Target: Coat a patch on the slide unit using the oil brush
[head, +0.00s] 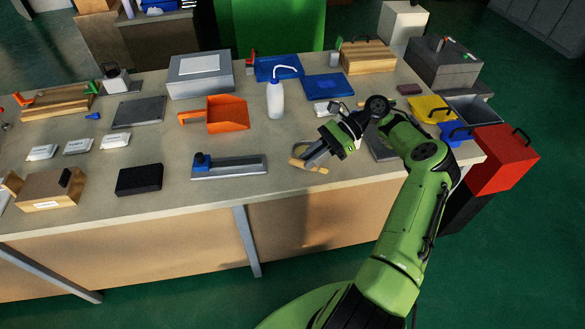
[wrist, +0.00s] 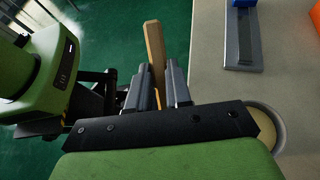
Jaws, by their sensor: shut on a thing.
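The slide unit (head: 230,171), a grey rail with a blue block at its left end, lies on the bench left of my gripper (head: 308,156). Part of it shows at the top right of the wrist view (wrist: 243,55). In the wrist view my gripper (wrist: 155,80) is shut on a wooden piece, apparently the oil brush's handle (wrist: 154,45), which sticks out between the fingers. The brush's bristles cannot be made out. A round dish-like thing with a tan inside (wrist: 268,124) is partly hidden behind my gripper.
A white squeeze bottle (head: 275,99) and an orange dustpan (head: 227,114) stand behind the slide unit. A black block (head: 139,179) lies to its left. Bare bench top separates my gripper and the slide unit. The bench's front edge is close to both.

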